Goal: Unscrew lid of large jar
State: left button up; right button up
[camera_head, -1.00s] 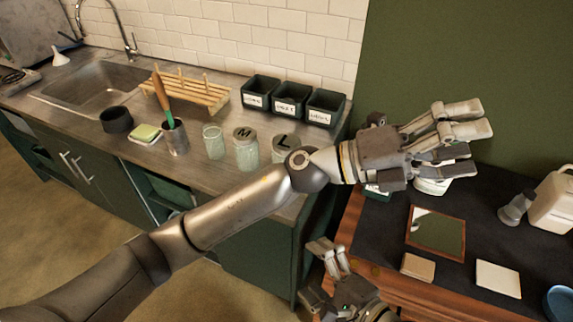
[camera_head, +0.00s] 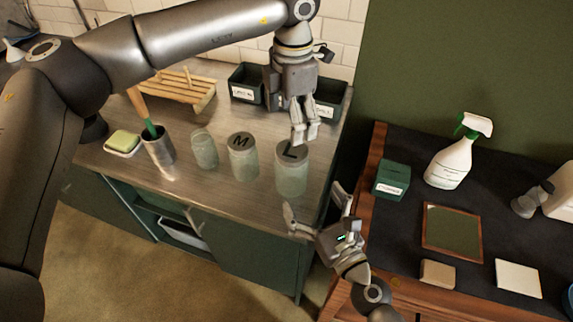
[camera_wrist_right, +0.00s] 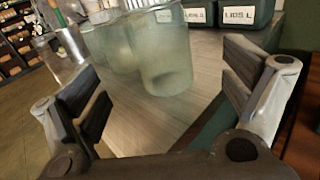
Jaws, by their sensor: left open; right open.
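The large jar (camera_head: 291,175) is pale green glass with a grey lid (camera_head: 291,153) marked L. It stands upright near the counter's right end. My left gripper (camera_head: 304,136) is open, pointing down just above the lid and partly covering it; I cannot tell if it touches. My right gripper (camera_head: 315,213) is open, in front of and below the jar, past the counter's front edge. In the right wrist view the jar (camera_wrist_right: 160,60) shows ahead, beyond and between the open fingers, apart from them. Its lid is out of that view.
The M jar (camera_head: 243,160) and a lidless jar (camera_head: 204,150) stand left of the large jar. Dark labelled bins (camera_head: 246,82) stand behind, partly hidden by my left arm. A second table (camera_head: 400,235) to the right holds a spray bottle (camera_head: 449,165) and a green box (camera_head: 391,180).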

aim_at(299, 181)
pick_arm(q)
jog(key=shift+s+d+r, duration=0.1)
jog(key=shift+s+d, duration=0.1)
jog(key=shift+s, duration=0.05)
pick_arm(e)
jog(key=shift+w+r, duration=0.15)
jog(key=shift+w, duration=0.05)
pick_arm(q)
jog(key=shift+s+d, duration=0.1)
jog(key=shift+s, duration=0.05)
pick_arm(e)
jog(key=shift+w+a, duration=0.2)
jog(key=shift+w, duration=0.15)
pick_arm(q)
jog(key=shift+w+a, duration=0.25)
jog(key=shift+w, duration=0.05)
pick_arm(e)
jog(key=x, duration=0.7)
jog(key=shift+w+a, duration=0.25)
jog(key=shift+w, duration=0.05)
pick_arm(q)
jog(key=shift+s+d, duration=0.1)
jog(key=shift+d, duration=0.05)
pick_arm(e)
jog(key=shift+w+a, duration=0.2)
jog(key=shift+w, duration=0.3)
jog(key=shift+w+a, duration=0.1)
jog(key=shift+w, duration=0.05)
